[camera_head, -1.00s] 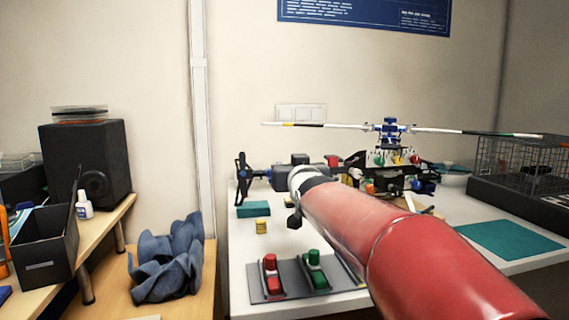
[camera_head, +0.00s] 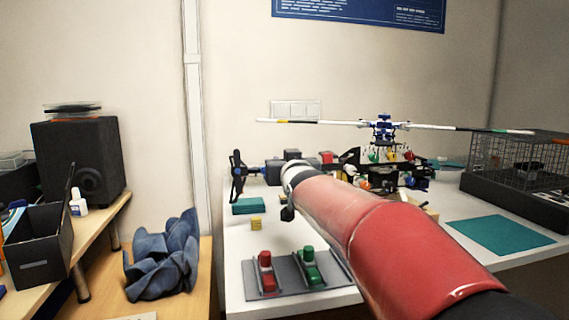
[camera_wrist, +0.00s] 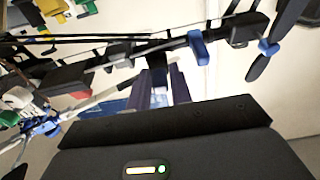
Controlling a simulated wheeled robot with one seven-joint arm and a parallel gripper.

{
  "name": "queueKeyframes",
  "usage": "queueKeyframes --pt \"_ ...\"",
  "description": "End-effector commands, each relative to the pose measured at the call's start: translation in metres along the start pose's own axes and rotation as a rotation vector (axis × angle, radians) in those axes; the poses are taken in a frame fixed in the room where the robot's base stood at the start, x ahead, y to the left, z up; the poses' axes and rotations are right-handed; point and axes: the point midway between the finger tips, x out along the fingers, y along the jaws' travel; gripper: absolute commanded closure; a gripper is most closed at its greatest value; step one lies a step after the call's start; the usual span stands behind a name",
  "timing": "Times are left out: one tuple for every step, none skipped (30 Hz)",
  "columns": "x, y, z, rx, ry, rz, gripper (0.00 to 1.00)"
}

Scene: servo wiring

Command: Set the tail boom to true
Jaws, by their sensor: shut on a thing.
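The model helicopter stands on the white table, with its blue rotor hub (camera_head: 384,127) at the right. Its tail boom (camera_wrist: 115,55) crosses the wrist view as a thin dark rod, from the body at left to the tail rotor with blue parts (camera_wrist: 268,47) at right. The tail rotor (camera_head: 238,176) also shows at the left end in the head view. My gripper (camera_wrist: 157,70) is shut on the tail boom near a dark block. The exact contact is dark and partly hidden. In the head view my red arm hides the gripper and part of the boom.
A grey tray (camera_head: 285,289) with red and green parts lies in front of my arm. A teal mat (camera_head: 498,235) and a wire cage (camera_head: 525,160) are at right.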

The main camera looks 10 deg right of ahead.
Motion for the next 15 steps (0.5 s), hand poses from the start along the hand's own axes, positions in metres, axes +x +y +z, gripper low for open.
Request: queueKeyframes --pt "0.0 -0.001 0.003 0.001 0.005 -0.002 1.0" --pt "0.0 -0.001 0.005 0.001 0.01 -0.002 1.0" --pt "0.0 -0.001 0.007 0.001 0.02 -0.002 1.0" --pt "-0.001 -0.001 0.009 0.001 0.029 -0.002 1.0" --pt "-0.001 -0.001 0.01 0.002 0.04 -0.002 1.0" --pt "-0.001 -0.002 0.012 0.002 0.057 -0.002 1.0" --pt "-0.001 -0.002 0.013 0.002 0.07 -0.002 1.0" --pt "-0.002 -0.002 0.014 0.002 0.082 -0.003 1.0" --pt "-0.002 -0.002 0.014 0.002 0.099 -0.003 1.0" --pt "-0.002 -0.002 0.015 0.002 0.113 -0.003 1.0" --pt "-0.003 -0.002 0.015 0.002 0.125 -0.003 1.0" --pt "-0.003 -0.002 0.016 0.002 0.142 -0.003 1.0" --pt "-0.003 -0.002 0.017 0.002 0.155 -0.003 1.0" --pt "-0.004 -0.002 0.017 0.002 0.168 -0.003 1.0" --pt "-0.004 -0.002 0.018 0.002 0.186 -0.003 1.0"
